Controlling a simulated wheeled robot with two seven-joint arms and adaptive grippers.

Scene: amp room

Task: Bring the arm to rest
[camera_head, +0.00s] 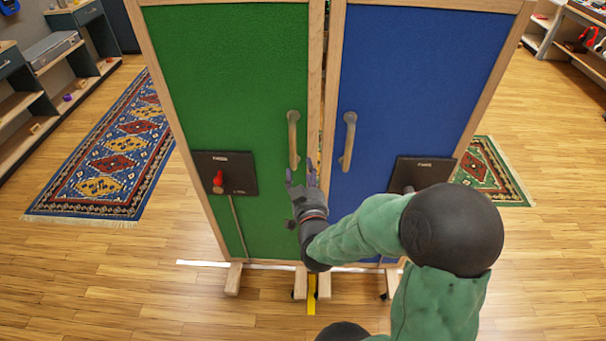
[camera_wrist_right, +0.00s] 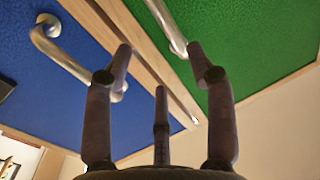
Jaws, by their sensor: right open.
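My right arm reaches in from the lower right of the head view, and its gripper (camera_head: 301,180) is in front of the gap between a green panel (camera_head: 225,75) and a blue panel (camera_head: 410,75). The gripper is open, with nothing visible between its fingers. It is just below the green panel's handle (camera_head: 293,140). The blue panel's handle (camera_head: 348,141) is to its right. In the right wrist view, the spread fingers (camera_wrist_right: 160,70) show against both panels, and the blue panel's handle (camera_wrist_right: 75,65) is at upper left. My left gripper is not in view.
Another black plate (camera_head: 420,172) on the blue panel is partly behind my arm. Wooden feet (camera_head: 233,279) stand on the floor. Rugs (camera_head: 120,150) lie at both sides, and shelves (camera_head: 40,105) stand at left.

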